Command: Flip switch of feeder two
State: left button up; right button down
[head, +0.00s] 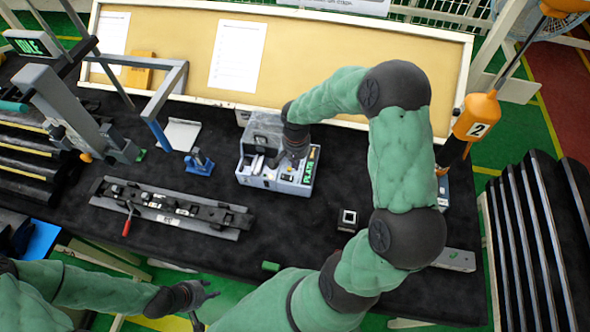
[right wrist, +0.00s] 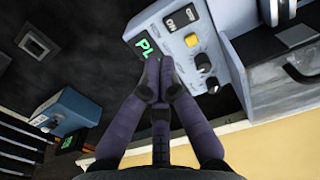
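A light grey feeder box (head: 255,180) with a green display reading PLATE (head: 309,166) stands at mid-bench. In the right wrist view its panel (right wrist: 158,20) carries small dark labelled parts, a yellow button (right wrist: 191,40) and a black knob (right wrist: 204,63). I cannot tell which part is the switch, or whether this is feeder two. My right gripper (right wrist: 160,62) is over the panel, fingertips together with nothing visible between them. They cover part of the display; contact is unclear. My left gripper (head: 208,304) is open and empty at the bench's front edge.
A rail fixture (head: 170,208) with a red handle lies left. A small dark block (head: 347,220) sits right of the feeder.

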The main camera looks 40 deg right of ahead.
notch_tip(320, 180, up, 8)
jog(key=shift+s+d+f, duration=0.25)
jog(key=shift+d, duration=0.15)
dwell(0.5)
